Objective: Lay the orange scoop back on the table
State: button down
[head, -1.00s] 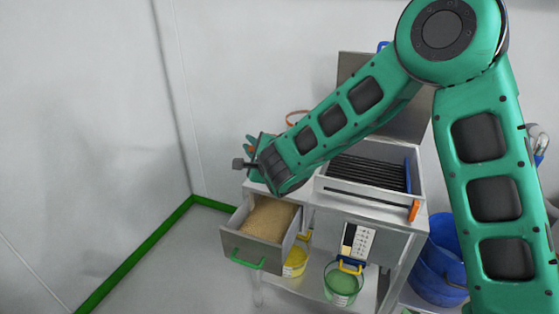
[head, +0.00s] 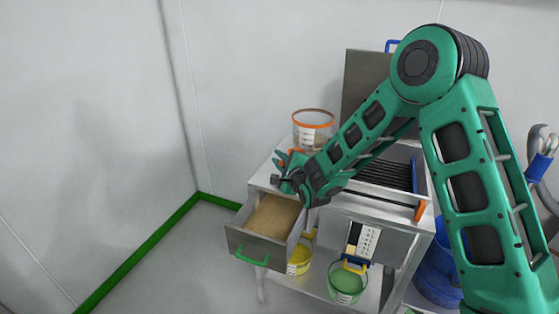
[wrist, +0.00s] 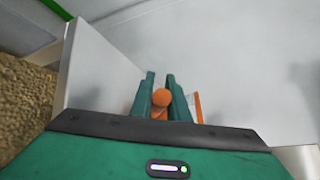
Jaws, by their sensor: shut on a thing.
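My gripper (head: 284,166) is over the left part of the metal table (head: 262,180), just behind the open drawer. In the wrist view its two green fingers (wrist: 161,92) are shut on the orange scoop (wrist: 161,98), whose round orange end shows between them. Another orange strip shows just right of the fingers; I cannot tell whether it belongs to the scoop. A bit of orange also shows by the gripper in the head view. The rest of the scoop is hidden, and I cannot tell whether it touches the table.
The open drawer (head: 248,243) holds tan granules. A clear tub with an orange rim (head: 314,118) stands behind my gripper. A box with dark bars and a raised lid (head: 363,80) takes up the table's right. Yellow (head: 299,262) and green (head: 345,284) buckets are below.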

jog(key=c, duration=1.7)
grip_release()
jog(key=shift+r, duration=0.1)
jog(key=v, duration=1.2)
jog(key=shift+w+d, duration=0.1)
